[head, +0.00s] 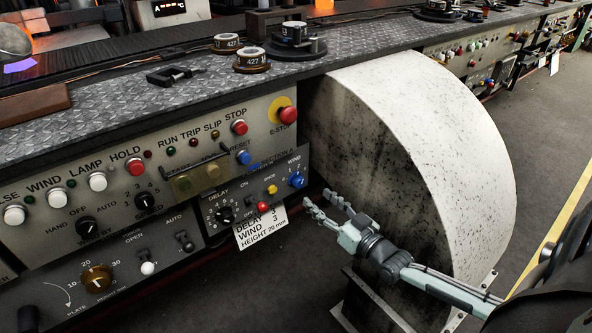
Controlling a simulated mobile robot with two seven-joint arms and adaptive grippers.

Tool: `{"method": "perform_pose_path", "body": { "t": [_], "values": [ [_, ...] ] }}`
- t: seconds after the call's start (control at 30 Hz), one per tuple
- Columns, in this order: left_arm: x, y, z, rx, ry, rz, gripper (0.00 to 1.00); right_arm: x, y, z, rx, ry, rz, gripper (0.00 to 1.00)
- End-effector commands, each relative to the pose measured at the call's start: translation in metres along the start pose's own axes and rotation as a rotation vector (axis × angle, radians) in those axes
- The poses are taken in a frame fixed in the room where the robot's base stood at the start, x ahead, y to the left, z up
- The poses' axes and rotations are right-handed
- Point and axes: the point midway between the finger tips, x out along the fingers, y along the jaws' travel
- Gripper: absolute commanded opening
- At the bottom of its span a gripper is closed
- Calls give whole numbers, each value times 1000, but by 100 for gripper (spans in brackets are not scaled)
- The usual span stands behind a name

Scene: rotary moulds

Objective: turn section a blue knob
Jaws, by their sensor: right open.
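The blue knob (297,180), labelled WIND, sits at the right end of a small dark panel (228,200) whose heading is partly unreadable. My right gripper (322,204) is open and empty. It reaches in from the lower right. Its fingertips appear just right of and below the blue knob, apart from it in the picture; the depth gap is hard to judge. My left gripper is out of view.
The panel also has a black DELAY knob (225,214), a yellow knob (271,189) and a red knob (262,206). A white card (262,232) hangs below. A blue button (243,157) is above. A large pale drum (440,130) stands right of the panel.

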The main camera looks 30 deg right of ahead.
Motion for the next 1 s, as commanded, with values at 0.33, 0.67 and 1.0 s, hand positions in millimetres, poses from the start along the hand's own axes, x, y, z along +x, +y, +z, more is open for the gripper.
{"method": "perform_pose_path", "body": {
  "t": [0.33,0.67,1.0],
  "values": [
    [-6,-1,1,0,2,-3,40,36,0,0,-1,2,-1,49],
    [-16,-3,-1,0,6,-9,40,75,0,1,0,-1,0,49],
    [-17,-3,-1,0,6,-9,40,78,0,1,0,-2,0,45]
  ]
}}
